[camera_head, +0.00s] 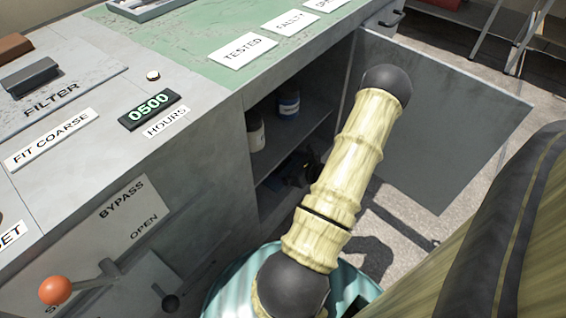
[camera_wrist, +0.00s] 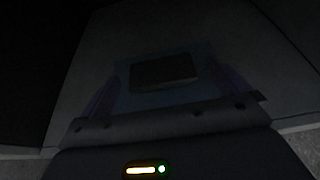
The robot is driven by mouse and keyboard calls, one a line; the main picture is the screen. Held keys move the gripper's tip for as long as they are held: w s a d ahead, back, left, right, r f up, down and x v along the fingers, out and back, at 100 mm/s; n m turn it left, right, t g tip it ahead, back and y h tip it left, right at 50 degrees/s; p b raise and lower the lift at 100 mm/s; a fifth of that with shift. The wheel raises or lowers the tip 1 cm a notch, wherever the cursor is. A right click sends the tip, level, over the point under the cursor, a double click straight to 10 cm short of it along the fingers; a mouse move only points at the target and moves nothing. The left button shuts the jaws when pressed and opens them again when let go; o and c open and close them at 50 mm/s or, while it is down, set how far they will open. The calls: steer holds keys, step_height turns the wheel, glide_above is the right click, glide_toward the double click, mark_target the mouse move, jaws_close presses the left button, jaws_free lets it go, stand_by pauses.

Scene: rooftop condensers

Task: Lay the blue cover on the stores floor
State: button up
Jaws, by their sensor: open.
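In the very dark wrist view, a dull bluish flat piece, which looks like the blue cover (camera_wrist: 135,100), lies on a grey surface, apparently the stores floor (camera_wrist: 95,62). A dark raised block (camera_wrist: 165,72) sits on its middle. My gripper (camera_wrist: 164,78) is open, with one finger on either side of the block. I cannot tell whether the fingers touch the cover. In the head view my arm reaches down in front of the open cupboard. The gripper is mostly hidden in its shadowed lower part, and the cover cannot be made out there.
The cupboard door (camera_head: 440,115) stands open to the right. Bottles (camera_head: 288,104) stand on the cupboard's upper shelf (camera_head: 284,143). The bypass lever (camera_head: 55,290) with an orange knob juts from the cabinet front at lower left. A green mat (camera_head: 190,35) with labels lies on top.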

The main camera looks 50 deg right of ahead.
steer(key=p+v, duration=0.4)
steer(key=v, duration=0.6)
steer(key=shift+s, duration=0.15)
steer(key=shift+r, duration=0.2)
